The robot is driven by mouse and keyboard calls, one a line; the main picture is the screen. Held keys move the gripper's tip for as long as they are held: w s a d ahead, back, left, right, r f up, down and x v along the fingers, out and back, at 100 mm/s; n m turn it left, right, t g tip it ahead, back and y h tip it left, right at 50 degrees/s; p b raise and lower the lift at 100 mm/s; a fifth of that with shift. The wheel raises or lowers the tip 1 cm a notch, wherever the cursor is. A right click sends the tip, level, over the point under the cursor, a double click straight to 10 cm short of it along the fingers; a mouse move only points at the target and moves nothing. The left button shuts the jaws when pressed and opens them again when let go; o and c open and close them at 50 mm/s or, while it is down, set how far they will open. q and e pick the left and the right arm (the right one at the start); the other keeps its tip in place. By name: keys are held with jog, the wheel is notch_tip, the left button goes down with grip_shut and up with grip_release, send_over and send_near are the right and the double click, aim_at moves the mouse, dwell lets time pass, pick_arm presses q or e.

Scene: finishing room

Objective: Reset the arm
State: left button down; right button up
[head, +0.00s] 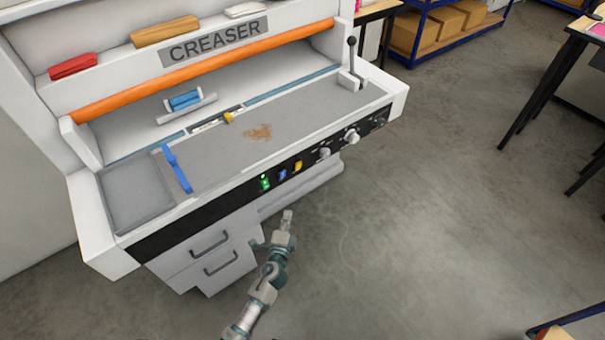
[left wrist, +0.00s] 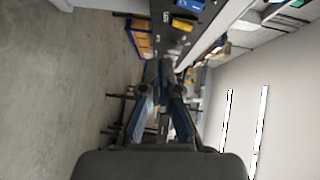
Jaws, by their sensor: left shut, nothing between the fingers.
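My left gripper (head: 287,216) is in front of the creaser machine's front panel, low down near its drawers, with clear floor on its right. In the left wrist view my left gripper (left wrist: 160,66) points along the machine's front; its fingers are together and hold nothing. The creaser machine (head: 118,196) fills the left of the head view, with a grey bed and an orange bar (head: 200,71). A black-knobbed lever (head: 352,60) stands upright at the bed's far right end. My right gripper shows in neither view.
On the bed lie a blue handle (head: 177,168) and a brown patch of debris (head: 258,132). The front panel has a green switch (head: 264,183) and a yellow switch (head: 298,166). A shelf with cardboard boxes (head: 447,22) stands at the back. The floor (head: 430,200) to the right is open.

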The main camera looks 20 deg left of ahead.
pick_arm(q)
jog(key=s+a+f+n+g+p, duration=0.15)
jog(key=s+f+n+g, duration=0.25)
jog(key=s+f, duration=0.4)
jog(key=s+a+f+n+g, duration=0.25)
jog(key=s+f, duration=0.35)
jog(key=f, duration=0.5)
jog(key=s+f+n+g+h+p, duration=0.1)
jog(key=s+f+n+g, duration=0.2)
jog(key=s, duration=0.9)
jog(key=s+f+n+g+h+p, duration=0.1)
jog(key=s+f+n+g, duration=0.3)
jog(key=s+f, duration=0.6)
jog(key=shift+s+d+g, duration=0.4)
jog(key=shift+s+g, duration=0.35)
jog(key=shift+s, duration=0.25)
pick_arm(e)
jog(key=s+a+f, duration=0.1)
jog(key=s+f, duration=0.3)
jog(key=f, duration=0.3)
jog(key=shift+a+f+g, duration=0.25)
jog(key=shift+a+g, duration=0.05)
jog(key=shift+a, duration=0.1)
pick_arm(q)
jog(key=shift+d+f, duration=0.1)
jog(key=shift+d, duration=0.05)
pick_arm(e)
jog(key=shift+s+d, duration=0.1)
